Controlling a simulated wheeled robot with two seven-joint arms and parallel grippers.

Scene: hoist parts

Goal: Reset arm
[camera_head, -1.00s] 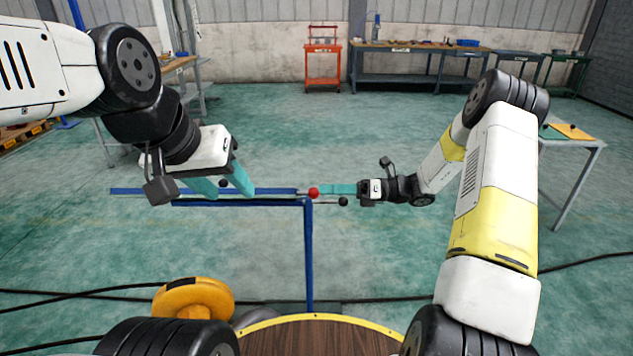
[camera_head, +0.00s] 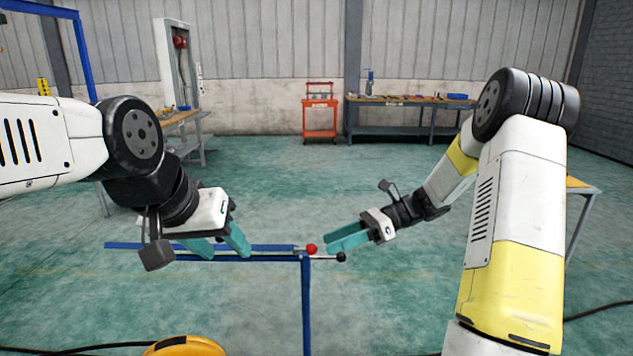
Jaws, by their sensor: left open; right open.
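My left gripper (camera_head: 222,250) is open, its two teal fingers apart over the left part of the blue rail (camera_head: 140,246). Whether the fingers touch the rail cannot be told. My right gripper (camera_head: 340,238) has its teal fingers pointing left, just to the right of a red ball knob (camera_head: 312,249). It looks empty. A black ball knob (camera_head: 341,257) sits on a thin rod just below the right fingers. The rail rests on a blue upright post (camera_head: 306,310).
A red cart (camera_head: 320,118) and a long workbench (camera_head: 410,103) stand by the back wall. Another bench (camera_head: 185,120) stands at the left, and a table (camera_head: 583,190) at the right behind my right arm. A yellow round object (camera_head: 186,347) is at the bottom. The floor between is clear.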

